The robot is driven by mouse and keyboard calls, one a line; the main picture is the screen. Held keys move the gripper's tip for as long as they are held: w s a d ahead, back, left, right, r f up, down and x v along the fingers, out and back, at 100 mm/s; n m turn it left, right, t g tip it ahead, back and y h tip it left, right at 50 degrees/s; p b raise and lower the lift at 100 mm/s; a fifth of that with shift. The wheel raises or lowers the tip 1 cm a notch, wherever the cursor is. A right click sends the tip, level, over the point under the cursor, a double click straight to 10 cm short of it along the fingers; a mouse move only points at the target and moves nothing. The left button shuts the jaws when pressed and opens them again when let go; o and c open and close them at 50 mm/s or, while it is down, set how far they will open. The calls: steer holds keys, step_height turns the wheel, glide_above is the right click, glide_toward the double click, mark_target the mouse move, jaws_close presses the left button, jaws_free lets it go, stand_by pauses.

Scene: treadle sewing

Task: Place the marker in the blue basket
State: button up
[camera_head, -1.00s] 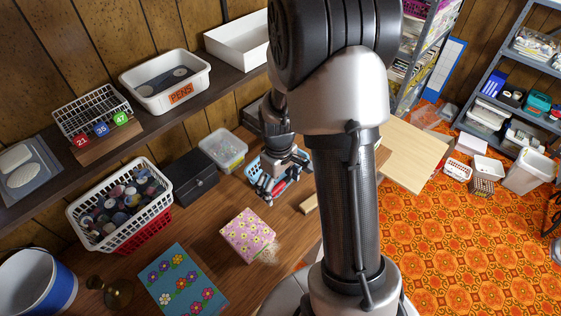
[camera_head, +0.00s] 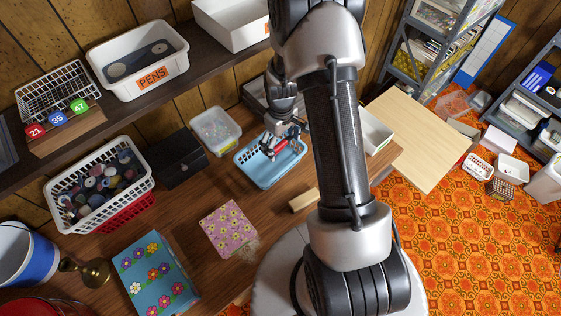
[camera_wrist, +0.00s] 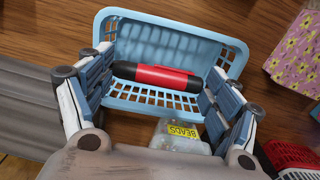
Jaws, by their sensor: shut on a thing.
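The marker (camera_wrist: 158,76) is red in the middle with black ends. It lies crosswise between the fingers of my gripper (camera_wrist: 157,83), which is shut on it end to end. The light blue basket (camera_wrist: 225,50) with slotted walls shows behind the marker in the wrist view. In the head view my gripper (camera_head: 280,144) holds the marker (camera_head: 274,149) over or just inside the basket (camera_head: 262,182) on the wooden bench. I cannot tell how far the marker is above the basket floor.
A clear box labelled beads (camera_wrist: 182,137) (camera_head: 216,130) stands beside the basket. A black box (camera_head: 178,158), a white basket of spools (camera_head: 140,150), a pink flowered block (camera_head: 228,229) and a small wooden block (camera_head: 304,198) are on the bench. The shelf above holds a pens bin (camera_head: 120,82).

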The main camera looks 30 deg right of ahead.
mark_target(281, 166)
step_height(281, 166, down, 11)
steer(key=shift+f+b, duration=0.1)
steer(key=shift+b, duration=1.05)
steer(key=shift+f, duration=0.15)
steer(key=o, duration=0.7)
steer(key=shift+o, duration=0.2)
